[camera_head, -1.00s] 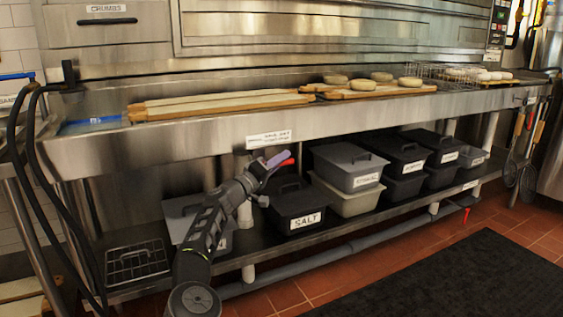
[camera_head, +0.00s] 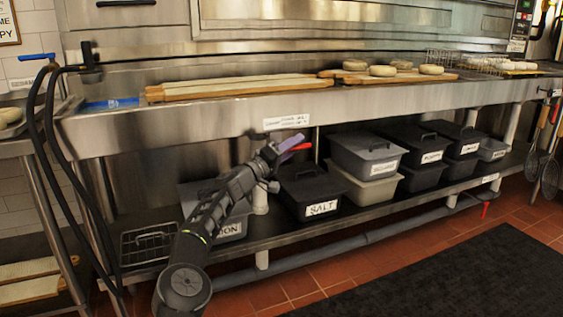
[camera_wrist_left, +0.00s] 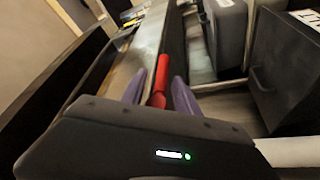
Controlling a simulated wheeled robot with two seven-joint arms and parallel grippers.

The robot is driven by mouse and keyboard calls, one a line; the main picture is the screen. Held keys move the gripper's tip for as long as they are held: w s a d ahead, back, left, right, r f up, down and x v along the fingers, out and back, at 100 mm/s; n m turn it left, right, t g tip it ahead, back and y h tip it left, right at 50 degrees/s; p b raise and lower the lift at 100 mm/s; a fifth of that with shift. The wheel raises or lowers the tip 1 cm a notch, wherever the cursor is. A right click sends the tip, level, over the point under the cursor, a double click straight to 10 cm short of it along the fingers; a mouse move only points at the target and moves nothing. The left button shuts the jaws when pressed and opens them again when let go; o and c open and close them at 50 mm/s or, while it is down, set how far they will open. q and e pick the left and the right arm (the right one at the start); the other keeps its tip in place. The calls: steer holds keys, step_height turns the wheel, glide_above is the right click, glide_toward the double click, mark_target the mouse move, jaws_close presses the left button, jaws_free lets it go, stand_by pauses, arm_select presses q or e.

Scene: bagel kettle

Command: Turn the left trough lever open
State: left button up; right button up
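The left trough lever (camera_head: 301,147) is red and sits below the front edge of the steel trough (camera_head: 200,122), its handle pointing roughly right in the head view. My left gripper (camera_head: 286,150) is at this lever, with purple fingers. In the left wrist view the red lever (camera_wrist_left: 160,78) lies between the two fingertips of the left gripper (camera_wrist_left: 158,80). Gaps seem to show between fingers and lever, so the fingers look open around it. The lever's base is partly hidden by the gripper. My right gripper is not in view.
Below the trough, a shelf (camera_head: 290,238) holds several lidded bins, including the black SALT bin (camera_head: 312,190) close to my left gripper. A grey pipe (camera_head: 350,246) runs under it. Another red lever (camera_head: 485,210) is at far right. Black hoses (camera_head: 45,130) hang at left.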

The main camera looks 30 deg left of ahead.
arm_select(q)
steer(key=shift+b+v, duration=0.9)
steer(key=shift+v, duration=2.05)
steer(key=shift+d+f, duration=0.1)
steer(key=shift+d, duration=0.1)
